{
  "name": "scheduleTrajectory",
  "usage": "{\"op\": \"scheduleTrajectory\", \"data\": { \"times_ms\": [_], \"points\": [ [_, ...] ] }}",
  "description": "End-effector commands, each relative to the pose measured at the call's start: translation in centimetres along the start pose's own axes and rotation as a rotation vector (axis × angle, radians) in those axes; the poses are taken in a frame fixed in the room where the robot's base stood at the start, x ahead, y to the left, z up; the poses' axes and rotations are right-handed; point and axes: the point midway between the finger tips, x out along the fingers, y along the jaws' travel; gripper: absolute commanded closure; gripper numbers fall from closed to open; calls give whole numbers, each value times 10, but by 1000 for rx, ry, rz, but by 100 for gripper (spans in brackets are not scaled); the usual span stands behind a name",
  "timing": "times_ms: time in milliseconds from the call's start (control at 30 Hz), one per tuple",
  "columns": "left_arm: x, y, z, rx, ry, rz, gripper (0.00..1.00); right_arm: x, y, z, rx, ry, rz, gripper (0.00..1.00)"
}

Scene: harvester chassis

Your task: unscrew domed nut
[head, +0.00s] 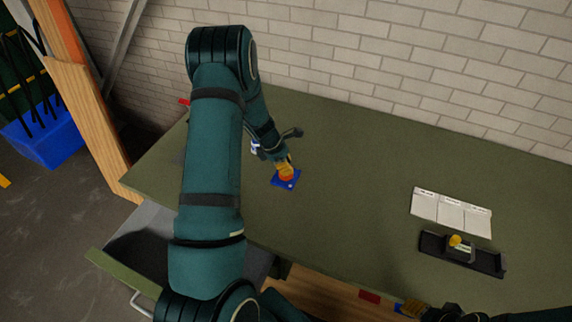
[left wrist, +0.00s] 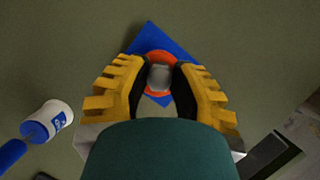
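The grey domed nut (left wrist: 160,77) shows in the left wrist view over an orange-red disc (left wrist: 159,59) on a blue square plate (left wrist: 150,38). The plate (head: 279,183) lies on the green bench top in the head view. My left gripper (head: 285,172) reaches down over it. In the head view the fingers hide most of the nut. My right gripper (head: 413,308) is low at the bottom edge, partly cut off; its opening does not show.
White cards (head: 451,212) and a black tray (head: 463,255) with a small yellow item lie at the right. A brick wall (head: 400,50) closes the back. The middle of the bench top (head: 350,200) is clear.

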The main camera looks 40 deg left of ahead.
Motion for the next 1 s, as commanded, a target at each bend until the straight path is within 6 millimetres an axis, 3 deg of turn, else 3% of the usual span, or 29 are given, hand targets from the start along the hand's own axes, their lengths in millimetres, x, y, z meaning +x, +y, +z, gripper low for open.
{"op": "scheduleTrajectory", "data": {
  "times_ms": [300,600,1000],
  "points": [
    [0,-1,1,-9,-1,2,100,0,0,0,0,0,0,53],
    [1,-1,1,-379,-2,156,100,6,2,1,0,0,0,53],
    [0,0,3,-456,-4,189,100,7,3,1,0,0,0,53]
  ]
}}
